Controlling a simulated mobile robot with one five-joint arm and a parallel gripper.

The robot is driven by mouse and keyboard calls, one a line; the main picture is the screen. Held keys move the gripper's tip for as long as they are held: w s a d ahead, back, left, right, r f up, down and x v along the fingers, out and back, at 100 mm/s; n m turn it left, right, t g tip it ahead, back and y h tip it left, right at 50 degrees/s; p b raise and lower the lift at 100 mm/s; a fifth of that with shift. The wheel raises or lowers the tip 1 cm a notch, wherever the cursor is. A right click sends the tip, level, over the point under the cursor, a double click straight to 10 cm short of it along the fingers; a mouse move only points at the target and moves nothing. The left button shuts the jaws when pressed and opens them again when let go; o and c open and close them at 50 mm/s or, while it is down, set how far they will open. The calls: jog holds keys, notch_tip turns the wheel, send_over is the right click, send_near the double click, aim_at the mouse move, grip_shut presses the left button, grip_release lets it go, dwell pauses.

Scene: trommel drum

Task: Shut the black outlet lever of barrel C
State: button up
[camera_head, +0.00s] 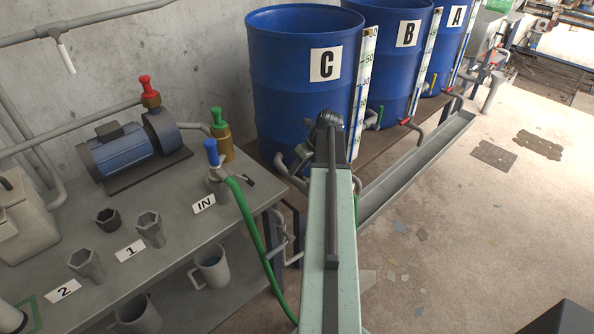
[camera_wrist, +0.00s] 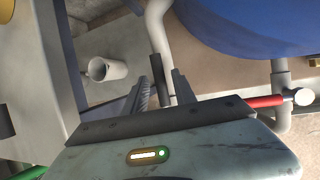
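Barrel C (camera_head: 290,78) is the nearest blue drum, marked with a white C sign. Its lower front and outlet are partly hidden behind my arm in the head view. In the wrist view, the black lever (camera_wrist: 159,82) lies beside a pale curved outlet pipe (camera_wrist: 162,28), at a slight angle to it. My gripper (camera_wrist: 161,76) is open, with one finger on each side of the lever in the picture. Gaps show on both sides, so neither finger clearly touches it. The depth between lever and fingers is hard to tell.
A red lever (camera_wrist: 265,101) on another pipe is right of my gripper in the wrist view, under the blue barrel. A pale mug (camera_wrist: 106,69) is on the left. The workbench (camera_head: 180,212) stands left of my arm, with a green hose (camera_head: 251,225) at its edge.

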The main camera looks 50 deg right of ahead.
grip_shut()
dwell(1.2)
